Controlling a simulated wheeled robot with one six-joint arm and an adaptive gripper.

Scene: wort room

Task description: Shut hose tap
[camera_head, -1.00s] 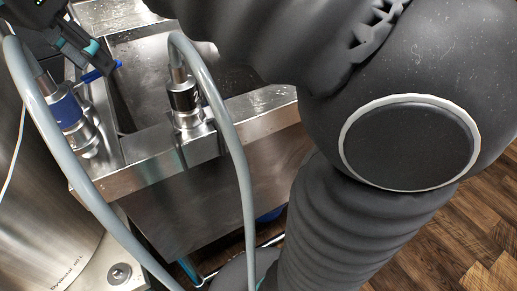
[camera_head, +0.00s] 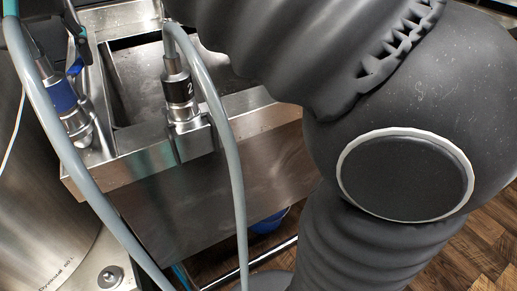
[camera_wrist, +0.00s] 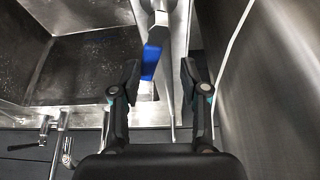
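The hose tap's blue lever (camera_wrist: 152,58) shows in the wrist view, hanging from a metal body (camera_wrist: 158,18) and tilted slightly. My gripper (camera_wrist: 161,75) is open there, with a black finger on each side. The lever's lower end lies near the left finger; I cannot tell whether they touch. In the head view a short part of the blue lever (camera_head: 76,67) shows at the upper left, close to my gripper's finger (camera_head: 83,44). The rest of my gripper is mostly cut off or hidden there.
A steel basin (camera_head: 232,165) fills the middle, with a hose coupling (camera_head: 180,98) marked 2 on its rim. A grey hose (camera_head: 220,125) loops from it. A blue-banded coupling (camera_head: 60,97) and another hose (camera_head: 50,115) stand left, beside a steel vessel (camera_head: 30,210).

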